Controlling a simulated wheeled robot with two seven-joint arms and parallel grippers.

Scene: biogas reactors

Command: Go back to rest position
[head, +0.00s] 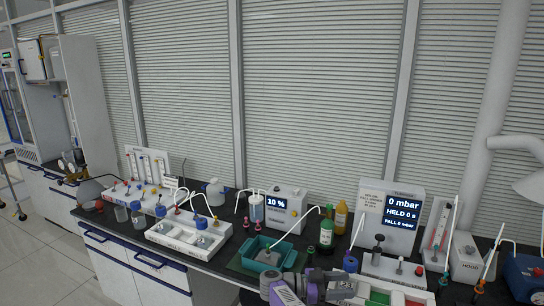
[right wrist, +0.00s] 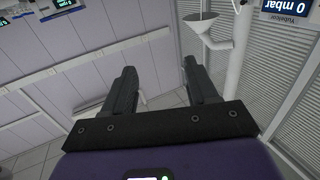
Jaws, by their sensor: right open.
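My right gripper (head: 332,286) shows at the bottom edge of the head view, low in front of the bench's front side, with its purple and grey wrist partly cut off by the frame. In the right wrist view, its two black fingers (right wrist: 160,82) stand wide apart with nothing between them. That view looks past the fingers to the wall, floor and a white funnel-shaped hood (right wrist: 203,28), tilted in the picture. My left gripper is not in view.
The dark bench (head: 215,262) is crowded. A green tray (head: 262,262), a green bottle (head: 326,232), a display unit reading 0 mbar (head: 403,208) and a red-and-green sorting tray (head: 375,295) stand near my right gripper. Open floor (head: 40,240) lies at left.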

